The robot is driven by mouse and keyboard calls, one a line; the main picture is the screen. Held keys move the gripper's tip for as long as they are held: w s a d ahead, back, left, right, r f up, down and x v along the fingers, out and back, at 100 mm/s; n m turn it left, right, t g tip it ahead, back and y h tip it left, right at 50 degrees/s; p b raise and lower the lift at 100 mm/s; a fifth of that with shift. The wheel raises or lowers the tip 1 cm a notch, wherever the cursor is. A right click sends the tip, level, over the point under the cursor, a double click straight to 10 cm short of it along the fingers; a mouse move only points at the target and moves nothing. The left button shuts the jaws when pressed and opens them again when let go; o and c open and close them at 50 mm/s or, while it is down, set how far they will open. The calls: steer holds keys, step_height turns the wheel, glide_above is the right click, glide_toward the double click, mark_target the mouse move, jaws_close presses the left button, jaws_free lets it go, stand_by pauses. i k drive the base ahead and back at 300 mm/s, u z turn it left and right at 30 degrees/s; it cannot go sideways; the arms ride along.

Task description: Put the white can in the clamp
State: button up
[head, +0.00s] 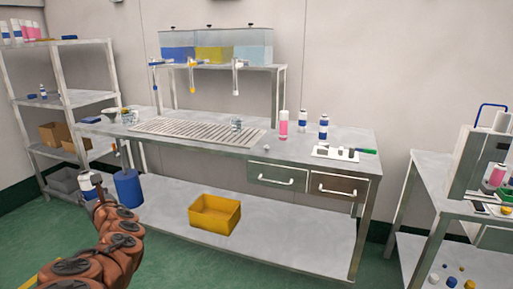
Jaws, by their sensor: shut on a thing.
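My gripper (92,190) is at the lower left, in front of the long steel bench. It is shut on a small white can (87,179), which is largely hidden by the gripper and has some blue low on it. The can is held below the bench-top level, apart from the bench. A small metal fixture (237,125) stands on the bench by the slatted panel. I cannot tell whether it is the clamp. A grey machine (478,165) stands on the right table, with its details too small to read.
A blue container (127,188) is just right of my gripper. The steel bench (215,152) holds a pink bottle (283,123) and two white-and-blue bottles (303,119). A yellow bin (214,213) sits on its lower shelf. A rack (70,101) stands at left.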

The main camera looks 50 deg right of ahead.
mark_target(331, 152)
steer(key=z, duration=0.3)
steer(key=i, duration=0.8)
steer(key=z, duration=0.6)
